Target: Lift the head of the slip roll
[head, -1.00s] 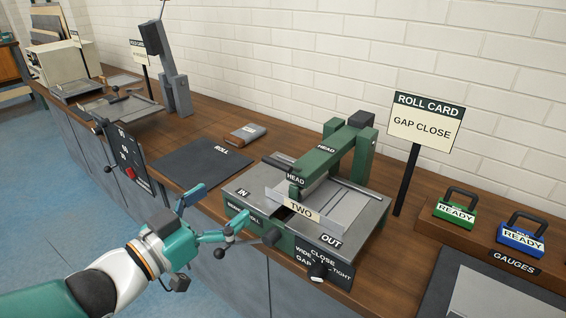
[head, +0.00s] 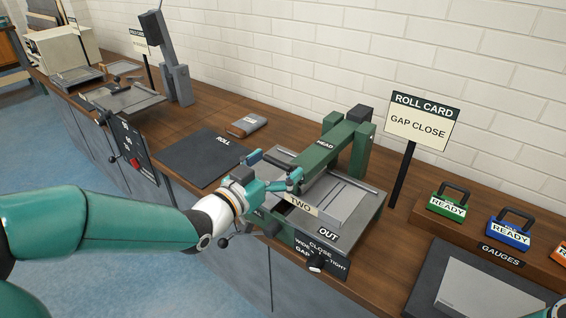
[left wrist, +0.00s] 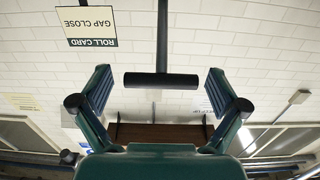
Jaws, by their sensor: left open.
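The green slip roll (head: 345,215) stands on the bench, with its grey bed marked IN and OUT in the earlier view. Its head (head: 325,150) is a green arm lying low over the bed, hinged at the back post. My left gripper (head: 276,172) is at the front end of the head, open, and covers that end in the head view. In the left wrist view a dark crossbar (left wrist: 162,81) on a thin stem lies between the open fingers, apart from both; it looks like the head's handle.
A roll card sign (head: 420,120) reading GAP CLOSE stands behind the machine on a black post. Green and blue READY gauges (head: 449,205) sit at right. A dark ROLL mat (head: 205,157) lies at left, with another machine (head: 175,65) beyond.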

